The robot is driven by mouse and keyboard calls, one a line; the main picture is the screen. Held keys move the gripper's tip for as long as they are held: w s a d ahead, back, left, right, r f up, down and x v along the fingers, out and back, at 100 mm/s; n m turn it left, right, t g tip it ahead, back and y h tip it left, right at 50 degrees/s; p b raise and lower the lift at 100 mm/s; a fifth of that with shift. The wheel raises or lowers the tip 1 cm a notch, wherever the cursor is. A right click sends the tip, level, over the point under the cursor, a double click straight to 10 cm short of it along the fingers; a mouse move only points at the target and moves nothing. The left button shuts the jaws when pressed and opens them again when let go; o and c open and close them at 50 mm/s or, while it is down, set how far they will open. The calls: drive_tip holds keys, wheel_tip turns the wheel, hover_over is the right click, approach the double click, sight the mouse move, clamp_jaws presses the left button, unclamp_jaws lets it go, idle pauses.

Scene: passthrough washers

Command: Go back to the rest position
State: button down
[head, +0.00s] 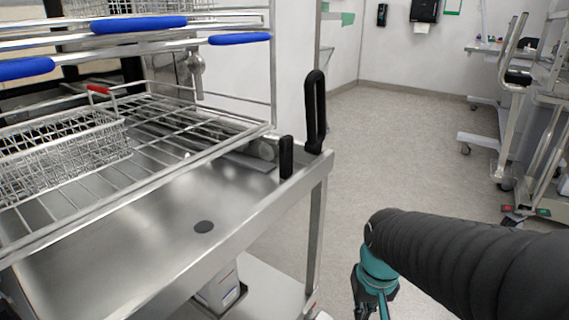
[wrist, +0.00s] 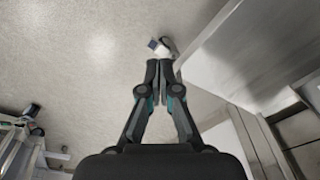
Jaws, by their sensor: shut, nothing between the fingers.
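My gripper (wrist: 159,64) shows in the wrist view with its two fingers together, shut and empty. It points out over the pale floor (wrist: 70,50). In the head view my black arm comes in from the lower right, and part of my gripper (head: 374,300) shows at the bottom edge, to the right of the steel cart. The fingertips are cut off there. The gripper appears apart from the cart in the head view.
A steel cart (head: 240,232) with a wire basket (head: 70,150) and rack fills the left. Its black upright handle (head: 315,112) stands at its right corner. Wheeled racks (head: 535,130) stand at the far right. The floor (head: 400,140) between is clear.

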drive_tip(key=s+r+t+p, duration=0.1)
drive_tip(key=s+r+t, duration=0.3)
drive_tip(key=r, duration=0.6)
drive_tip(key=shift+s+d+r, duration=0.3)
drive_tip(key=shift+s, duration=0.8)
drive_tip(key=n+g+b, duration=0.3)
drive_tip(key=n+b, duration=0.2)
hover_over(321, 315)
wheel_tip(321, 315, down, 43)
drive_tip(key=shift+y, duration=0.4)
drive_tip(key=shift+s+d+f+b, duration=0.1)
drive_tip(key=shift+s+f+b, duration=0.05)
drive_tip(key=shift+f+b, duration=0.8)
drive_tip(key=shift+s+f+b, duration=0.15)
drive_tip(key=shift+f+b, duration=0.45)
drive_tip(key=shift+f, duration=0.65)
drive_tip(key=shift+s+d+f+b, duration=0.1)
drive_tip(key=shift+s+f+b, duration=0.05)
drive_tip(key=shift+f+b, duration=0.8)
